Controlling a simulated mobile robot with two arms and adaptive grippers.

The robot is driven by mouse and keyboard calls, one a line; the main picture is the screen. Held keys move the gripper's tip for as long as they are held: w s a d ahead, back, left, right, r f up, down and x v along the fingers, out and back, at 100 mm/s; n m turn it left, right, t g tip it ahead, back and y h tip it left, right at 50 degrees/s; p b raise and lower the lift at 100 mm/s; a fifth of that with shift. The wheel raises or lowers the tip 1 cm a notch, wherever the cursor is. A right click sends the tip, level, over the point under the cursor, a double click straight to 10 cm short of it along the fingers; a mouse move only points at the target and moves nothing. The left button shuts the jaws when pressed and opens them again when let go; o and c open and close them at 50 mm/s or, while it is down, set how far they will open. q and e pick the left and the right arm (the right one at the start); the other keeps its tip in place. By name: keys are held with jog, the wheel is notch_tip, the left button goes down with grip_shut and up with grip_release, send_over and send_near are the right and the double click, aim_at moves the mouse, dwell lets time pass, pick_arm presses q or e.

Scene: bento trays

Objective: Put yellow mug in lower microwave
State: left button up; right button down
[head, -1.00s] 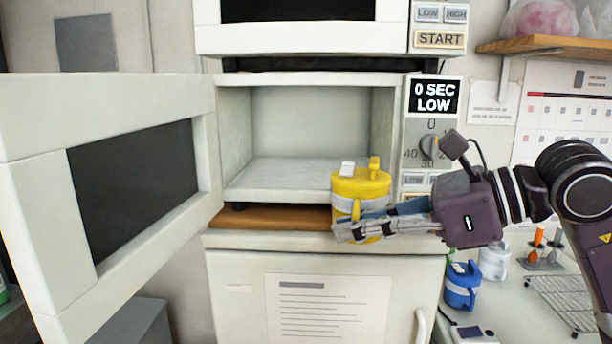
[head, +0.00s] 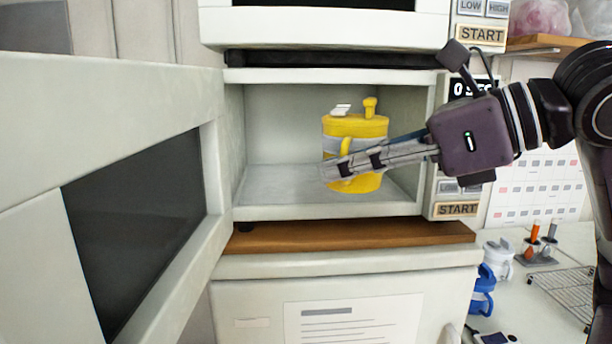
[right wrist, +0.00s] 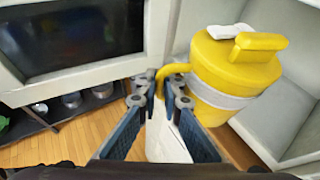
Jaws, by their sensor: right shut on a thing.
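The yellow mug (head: 367,127) has a grey band, a yellow lid and a handle. It is upright in front of the open cavity of the lower microwave (head: 330,213), overlapping its right half in the head view. My right gripper (head: 335,172) comes from the right and is shut on the mug's handle. In the right wrist view the fingertips (right wrist: 160,100) close on the handle, and the mug (right wrist: 235,72) hangs to their right. I cannot tell how far inside the opening it is. The microwave door (head: 215,210) stands wide open to the left. My left gripper is not seen.
The upper microwave (head: 320,28) sits right above. A wooden board (head: 350,237) lies under the lower microwave. The control panel (head: 457,209) is beside my gripper. A blue mug (head: 482,290) and a white mug (head: 498,258) stand on the counter at right. The cavity's left side is empty.

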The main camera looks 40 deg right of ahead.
aim_at(339, 145)
jog(key=w+d+p, duration=0.1)
jog(key=w, duration=0.1)
jog(key=w+d+p, duration=0.1)
jog(key=w+d, duration=0.1)
jog(key=w+d+p, duration=0.1)
jog(key=w+d, duration=0.1)
jog(key=shift+w+d+r, duration=0.1)
jog(key=shift+w+r, duration=0.25)
jog(key=shift+r, duration=0.05)
jog(key=w+d+f+p, duration=0.1)
jog(key=w+p, duration=0.1)
jog(key=w+d+f+p, duration=0.1)
jog(key=w+d, duration=0.1)
jog(key=w, duration=0.1)
jog(key=w+d+f+p, duration=0.1)
jog(key=w+f+p, duration=0.1)
jog(key=w, duration=0.1)
jog(key=shift+w+d+f+p, duration=0.1)
jog(key=shift+d+p, duration=0.25)
jog(key=shift+f, duration=0.35)
jog(key=shift+w+d+f+p, duration=0.1)
jog(key=shift+w+f+p, duration=0.1)
jog(key=shift+f+p, duration=0.9)
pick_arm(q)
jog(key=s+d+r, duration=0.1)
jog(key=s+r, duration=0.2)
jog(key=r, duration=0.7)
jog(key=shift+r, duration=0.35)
pick_arm(e)
jog(key=shift+f, duration=0.2)
